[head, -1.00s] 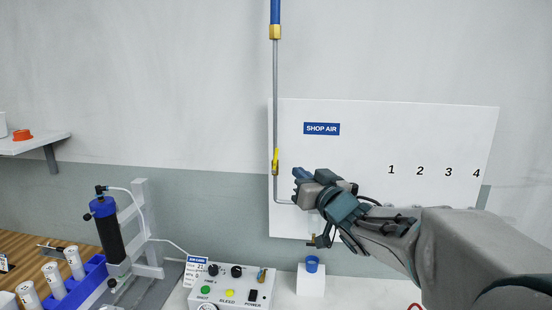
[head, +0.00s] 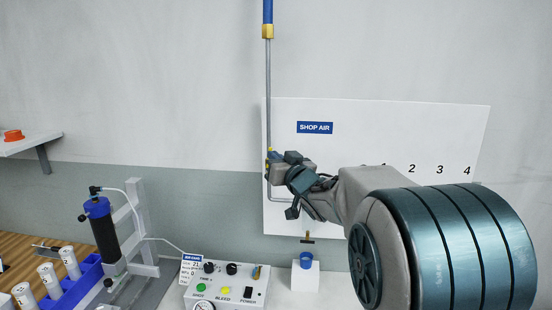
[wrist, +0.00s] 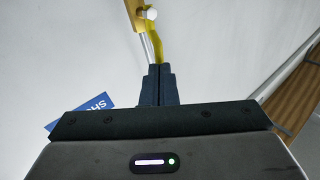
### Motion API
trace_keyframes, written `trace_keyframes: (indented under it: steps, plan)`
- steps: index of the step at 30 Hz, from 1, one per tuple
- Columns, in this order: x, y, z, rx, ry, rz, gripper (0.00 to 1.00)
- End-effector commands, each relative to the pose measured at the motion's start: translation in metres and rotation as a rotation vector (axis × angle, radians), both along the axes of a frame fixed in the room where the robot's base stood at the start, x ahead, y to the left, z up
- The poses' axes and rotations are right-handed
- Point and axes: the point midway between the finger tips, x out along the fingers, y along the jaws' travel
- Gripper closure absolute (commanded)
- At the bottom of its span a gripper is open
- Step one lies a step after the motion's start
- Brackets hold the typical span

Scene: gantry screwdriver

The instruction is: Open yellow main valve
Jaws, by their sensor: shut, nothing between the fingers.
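My gripper (wrist: 157,69) is shut and empty. Its fingertips are close to the free end of the handle; I cannot tell whether they touch it.
The SHOP AIR sign (head: 315,128) is on the board (head: 400,125) to the right of the pipe. Below stand a control box (head: 228,288) and a white block with a blue cup (head: 306,261). A shelf (head: 30,143) is at far left. The wall left of the pipe is clear.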

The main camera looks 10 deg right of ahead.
Motion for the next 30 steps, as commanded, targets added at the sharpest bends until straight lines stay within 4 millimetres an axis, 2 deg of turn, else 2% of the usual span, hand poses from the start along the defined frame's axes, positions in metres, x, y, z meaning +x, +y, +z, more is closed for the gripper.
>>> trace_keyframes:
  steps: [4,12,22,26,30]
  plan:
    - [0.002,0.001,0.002,-0.014,0.004,0.000,1.00]
    - [0.011,0.011,0.008,-0.162,0.052,0.000,1.00]
    - [0.011,0.015,0.006,-0.176,0.051,0.006,1.00]
    - [0.009,0.015,0.007,-0.176,0.050,0.007,1.00]
    - [-0.004,0.009,0.008,-0.175,0.051,0.005,1.00]
